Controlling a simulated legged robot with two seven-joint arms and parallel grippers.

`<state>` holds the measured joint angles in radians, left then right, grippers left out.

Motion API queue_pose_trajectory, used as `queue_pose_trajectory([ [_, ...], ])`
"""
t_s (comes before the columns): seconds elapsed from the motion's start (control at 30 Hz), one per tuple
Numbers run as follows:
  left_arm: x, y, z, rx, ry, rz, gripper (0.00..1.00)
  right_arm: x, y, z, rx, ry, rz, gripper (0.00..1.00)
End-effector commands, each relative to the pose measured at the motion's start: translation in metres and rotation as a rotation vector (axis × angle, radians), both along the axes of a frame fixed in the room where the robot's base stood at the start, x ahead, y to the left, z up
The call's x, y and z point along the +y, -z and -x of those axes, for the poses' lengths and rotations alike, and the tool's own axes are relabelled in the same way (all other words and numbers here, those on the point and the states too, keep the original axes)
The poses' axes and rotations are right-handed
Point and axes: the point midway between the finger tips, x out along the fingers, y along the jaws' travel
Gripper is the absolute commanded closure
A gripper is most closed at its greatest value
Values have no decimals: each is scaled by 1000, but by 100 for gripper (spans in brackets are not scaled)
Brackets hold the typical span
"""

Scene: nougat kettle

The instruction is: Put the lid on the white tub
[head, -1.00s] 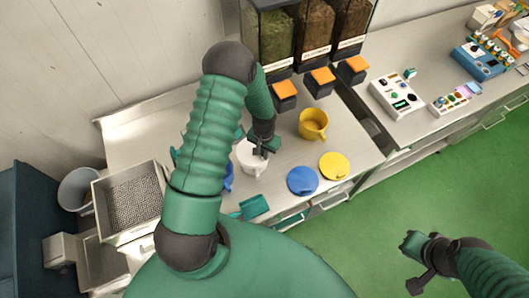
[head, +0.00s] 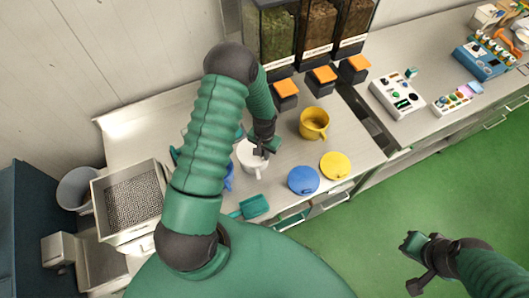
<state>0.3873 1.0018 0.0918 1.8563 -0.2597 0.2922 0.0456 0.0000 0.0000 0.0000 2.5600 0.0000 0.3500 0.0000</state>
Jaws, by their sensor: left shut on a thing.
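The white tub (head: 252,168) stands on the steel counter, its handle toward the front. My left gripper (head: 264,151) is over its upper right side, shut on a white thing that seems to be the lid; its jaws hide much of it. I cannot tell whether this lid sits flush on the rim. My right gripper (head: 412,264) is empty, its fingers apart, over the green floor at the lower right.
A yellow tub (head: 313,125), a blue lid (head: 303,180) and a yellow lid (head: 335,165) are to the right. A blue tub (head: 228,178) is partly hidden by my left arm. A teal scoop (head: 253,206) lies at the front edge. Dispensers (head: 318,30) stand behind.

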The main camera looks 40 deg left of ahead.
Motion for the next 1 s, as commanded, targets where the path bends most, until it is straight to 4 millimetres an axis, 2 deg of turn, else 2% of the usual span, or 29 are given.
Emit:
queue_pose_trajectory([
  [0.27,0,0,0,0,0,0,100,0,0,0,0,0,0,100],
  [0.3,0,0,0,0,0,0,85,0,0,0,0,0,0,100],
  [0.47,0,0,0,0,1,0,64,0,0,0,0,0,0,100],
  [0.67,0,0,0,0,1,0,64,0,0,0,0,0,0,100],
  [0.87,0,0,0,0,1,0,43,0,0,0,0,0,0,100],
  [1.0,0,0,0,0,1,0,43,0,0,0,0,0,0,100],
])
